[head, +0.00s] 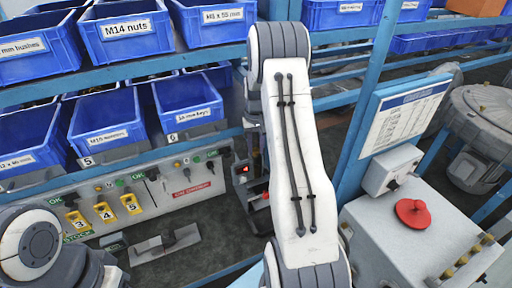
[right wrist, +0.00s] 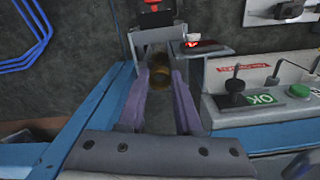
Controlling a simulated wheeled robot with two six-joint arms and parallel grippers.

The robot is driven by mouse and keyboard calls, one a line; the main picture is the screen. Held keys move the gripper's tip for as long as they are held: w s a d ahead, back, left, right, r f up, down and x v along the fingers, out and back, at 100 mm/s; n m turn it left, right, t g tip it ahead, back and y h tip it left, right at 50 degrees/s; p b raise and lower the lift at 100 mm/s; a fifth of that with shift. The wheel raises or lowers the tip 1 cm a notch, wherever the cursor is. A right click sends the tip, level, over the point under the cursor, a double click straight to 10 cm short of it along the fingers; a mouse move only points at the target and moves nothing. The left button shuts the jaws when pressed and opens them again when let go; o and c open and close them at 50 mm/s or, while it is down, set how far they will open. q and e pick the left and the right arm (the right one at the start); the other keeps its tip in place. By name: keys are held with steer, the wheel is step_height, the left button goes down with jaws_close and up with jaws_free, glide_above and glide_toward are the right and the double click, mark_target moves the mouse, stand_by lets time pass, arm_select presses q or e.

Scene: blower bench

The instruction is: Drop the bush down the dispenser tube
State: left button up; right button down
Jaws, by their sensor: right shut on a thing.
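My right gripper (right wrist: 163,92) shows in the right wrist view, its two purple-grey fingers pointing away from the camera. It is shut on the bush (right wrist: 159,79), a small brass-coloured round piece low between the fingers and partly in shadow. In the head view my right arm covers the right gripper and the bush. My left gripper is out of view.
A control panel (head: 190,187) with yellow numbered tags runs along the bench's back. Blue bins (head: 98,122) fill the shelves above. A grey plate-like tool (head: 165,244) lies on the dark bench top. A box with a red button (head: 413,213) stands right of my arm.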

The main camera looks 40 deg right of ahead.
steer(key=c, duration=0.5)
jaws_free()
step_height(320, 180, up, 11)
steer(key=b, duration=0.3)
steer(key=shift+f, duration=0.2)
steer(key=s+a+n+b, duration=0.1)
steer(key=s+a+n, duration=0.2)
steer(key=a, duration=1)
steer(key=s+a+n+b, duration=0.1)
steer(key=s+a+n, duration=0.15)
steer(key=a, duration=1.05)
steer(key=s+a+f+n, duration=0.1)
steer(key=s+a+n, duration=0.1)
steer(key=s+a, duration=0.2)
steer(key=s+a+f+n+b, duration=0.1)
steer(key=s+a, duration=0.3)
steer(key=s, duration=0.6)
steer(key=s+a+f+n+y, duration=0.1)
steer(key=s+a+f+n, duration=0.1)
steer(key=s, duration=0.6)
steer(key=shift+a+f+n+b, duration=0.15)
steer(key=shift+a+n+b, duration=0.2)
steer(key=shift+a+n, duration=0.6)
